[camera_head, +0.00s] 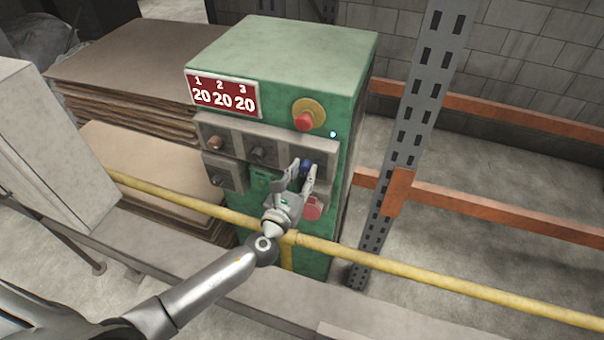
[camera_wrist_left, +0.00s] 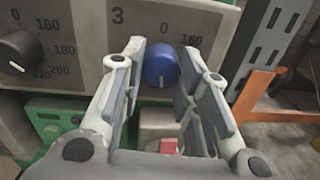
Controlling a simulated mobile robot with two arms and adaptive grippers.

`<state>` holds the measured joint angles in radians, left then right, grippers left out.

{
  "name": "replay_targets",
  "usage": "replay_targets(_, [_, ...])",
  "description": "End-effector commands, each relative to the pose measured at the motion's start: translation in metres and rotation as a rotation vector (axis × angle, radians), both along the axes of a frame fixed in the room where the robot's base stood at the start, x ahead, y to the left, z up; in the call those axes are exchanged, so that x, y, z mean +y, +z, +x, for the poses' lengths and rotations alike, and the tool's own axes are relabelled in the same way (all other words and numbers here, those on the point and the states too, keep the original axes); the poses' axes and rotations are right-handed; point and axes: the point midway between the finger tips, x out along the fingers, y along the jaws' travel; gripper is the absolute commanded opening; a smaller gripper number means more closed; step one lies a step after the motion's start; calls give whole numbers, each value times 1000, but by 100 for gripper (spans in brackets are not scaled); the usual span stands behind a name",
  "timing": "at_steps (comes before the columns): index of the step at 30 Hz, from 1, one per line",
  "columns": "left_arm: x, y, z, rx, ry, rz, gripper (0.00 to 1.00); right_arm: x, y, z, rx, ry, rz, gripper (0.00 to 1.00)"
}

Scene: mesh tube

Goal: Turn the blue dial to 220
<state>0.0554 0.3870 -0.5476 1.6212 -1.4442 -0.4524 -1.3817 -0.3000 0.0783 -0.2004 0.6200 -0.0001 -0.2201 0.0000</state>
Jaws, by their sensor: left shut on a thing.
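The blue dial (camera_head: 306,166) is on the grey control panel at the front of a green machine (camera_head: 300,50). My left gripper (camera_head: 302,174) reaches the panel from the front. Its fingers (camera_wrist_left: 163,62) are on both sides of the dial and shut on it. The red display (camera_head: 222,92) reads 20 under each of 1, 2 and 3. My right gripper is not in view.
A black dial (camera_wrist_left: 22,50) is left of the blue one. A red button (camera_head: 304,120) on a yellow base is above, and another red button (camera_head: 312,208) is below. A yellow rail (camera_head: 400,272) crosses in front. A grey rack post (camera_head: 405,130) stands to the right.

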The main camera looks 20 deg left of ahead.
Motion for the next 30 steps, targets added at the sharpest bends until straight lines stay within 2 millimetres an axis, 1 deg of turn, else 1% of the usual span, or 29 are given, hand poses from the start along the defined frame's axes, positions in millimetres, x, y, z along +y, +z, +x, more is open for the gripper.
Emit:
replay_targets(2, [0, -1, 0, 2, 0, 2, 6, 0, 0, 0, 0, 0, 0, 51])
replay_targets(3, [0, -1, 0, 2, 0, 2, 31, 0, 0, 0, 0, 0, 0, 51])
replay_targets(8, [0, -1, 0, 1, 0, 1, 52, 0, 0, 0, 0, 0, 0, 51])
replay_targets(15, [0, 0, 0, 1, 0, 0, 52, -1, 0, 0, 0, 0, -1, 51])
replay_targets(17, [0, 0, 0, 0, 0, 0, 52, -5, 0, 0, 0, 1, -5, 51])
replay_targets(20, [0, -1, -5, 1, 0, 0, 52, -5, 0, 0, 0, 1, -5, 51])
replay_targets(23, [2, -2, -16, 3, -1, -1, 52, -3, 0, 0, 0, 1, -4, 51])
replay_targets(26, [3, -2, -33, 3, -1, -1, 52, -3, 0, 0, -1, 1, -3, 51])
replay_targets(30, [6, -2, -62, 5, -1, 0, 52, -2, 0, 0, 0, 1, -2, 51])
